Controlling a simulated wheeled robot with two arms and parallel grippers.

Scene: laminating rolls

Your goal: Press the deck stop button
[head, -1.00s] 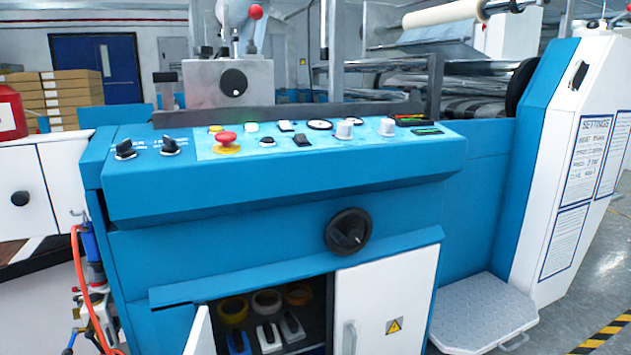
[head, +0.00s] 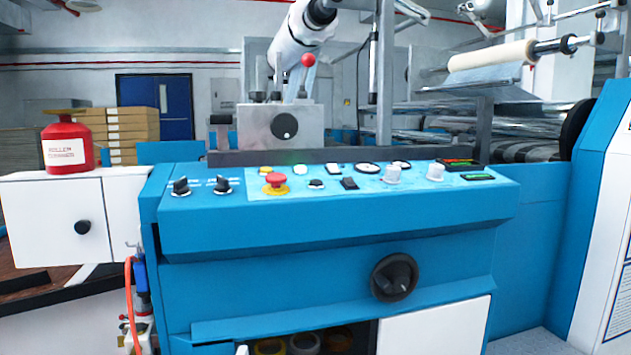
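The blue machine's sloped control deck (head: 340,225) fills the middle of the head view. A red mushroom-shaped button (head: 276,180) on a yellow base sits near the left end of the deck's light-blue panel. Neither of my grippers shows in the view, and nothing covers the red button.
A white cabinet with a red canister (head: 67,146) on top stands at the left. A black handwheel (head: 394,277) juts from the machine's front. An orange hose (head: 130,290) hangs at its left corner. A partly open cupboard below holds tape rolls (head: 304,343).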

